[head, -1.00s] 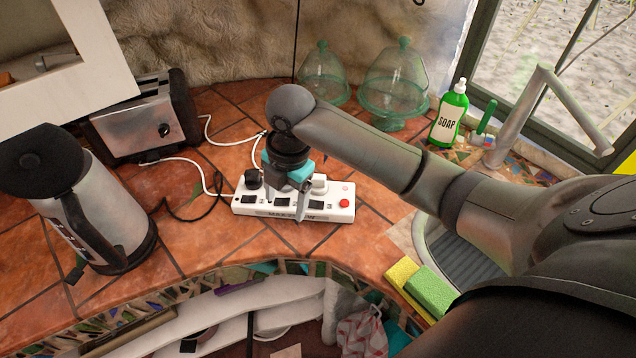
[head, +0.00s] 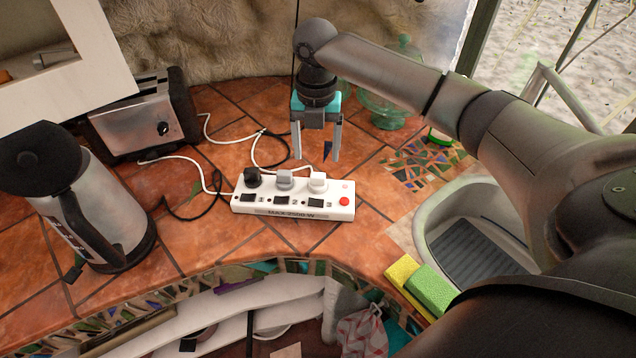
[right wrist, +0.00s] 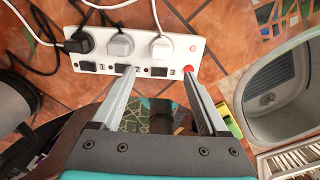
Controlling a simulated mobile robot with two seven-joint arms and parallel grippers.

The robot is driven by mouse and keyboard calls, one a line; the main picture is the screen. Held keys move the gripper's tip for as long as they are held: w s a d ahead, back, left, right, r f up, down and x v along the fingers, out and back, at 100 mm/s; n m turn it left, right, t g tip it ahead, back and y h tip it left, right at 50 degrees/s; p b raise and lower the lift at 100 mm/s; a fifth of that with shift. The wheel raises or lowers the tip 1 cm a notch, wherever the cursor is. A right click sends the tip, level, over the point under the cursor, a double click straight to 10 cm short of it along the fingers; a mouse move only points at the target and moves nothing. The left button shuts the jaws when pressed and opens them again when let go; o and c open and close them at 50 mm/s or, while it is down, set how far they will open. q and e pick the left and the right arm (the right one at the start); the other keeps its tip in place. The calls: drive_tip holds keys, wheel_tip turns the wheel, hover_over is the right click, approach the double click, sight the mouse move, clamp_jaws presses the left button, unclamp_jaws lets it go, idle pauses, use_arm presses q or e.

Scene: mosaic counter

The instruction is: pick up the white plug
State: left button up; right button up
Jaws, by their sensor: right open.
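The white plug (head: 318,182) sits in the rightmost socket of a white power strip (head: 275,212), beside the red button. It also shows in the right wrist view (right wrist: 162,48). A grey plug (head: 285,180) sits in the middle socket, and a black plug (head: 252,178) in the left one. My right gripper (head: 317,156) is open and empty. Its fingers point down, above the white plug in the head view and apart from it. In the right wrist view, the white plug lies beyond the fingertips, roughly between their lines. My left gripper is not in view.
A kettle (head: 95,205) and a toaster (head: 145,125) stand to the left. Cables run behind the strip. A sink (head: 435,222) and sponges (head: 430,290) are at the right. A glass dome (head: 385,108) is partly hidden behind my arm. Tiles right of the strip are clear.

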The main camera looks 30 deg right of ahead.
sight(318, 175)
wheel_tip(318, 175, down, 3)
drive_tip(key=shift+r, duration=0.15)
drive_tip(key=f, duration=0.5)
drive_tip(key=shift+w+d, duration=0.25)
drive_tip(key=shift+d, duration=0.1)
clamp_jaws()
